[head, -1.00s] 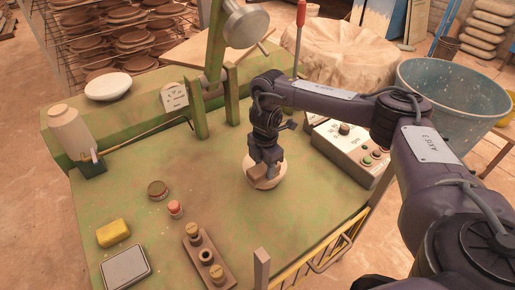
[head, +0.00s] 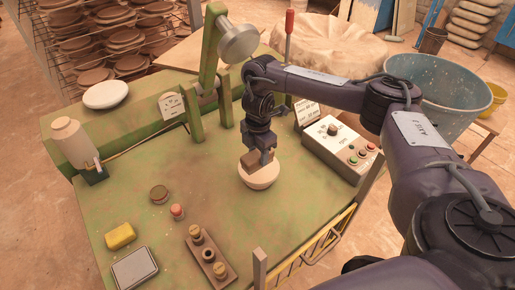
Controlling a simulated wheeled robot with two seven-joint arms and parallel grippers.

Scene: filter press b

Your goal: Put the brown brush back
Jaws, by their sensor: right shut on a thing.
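My right gripper (head: 258,158) is near the middle of the green press table, pointing down. It is shut on a small brown block-like thing, seemingly the brown brush (head: 266,157). The brush is low over a round cream bowl (head: 259,178); I cannot tell whether it touches the bowl, and the fingers hide part of it. At the left of the table a dark holder (head: 94,175) stands beside a pale bottle (head: 70,140), with a thin pale handle in it. My left gripper does not show.
A yellow sponge (head: 120,236), a grey flat box (head: 134,268), a small brown jar (head: 159,194), a red-topped piece (head: 177,211) and a block with knobs (head: 207,257) stand at front left. The control box (head: 340,145) is at right, the green press lever (head: 211,60) behind.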

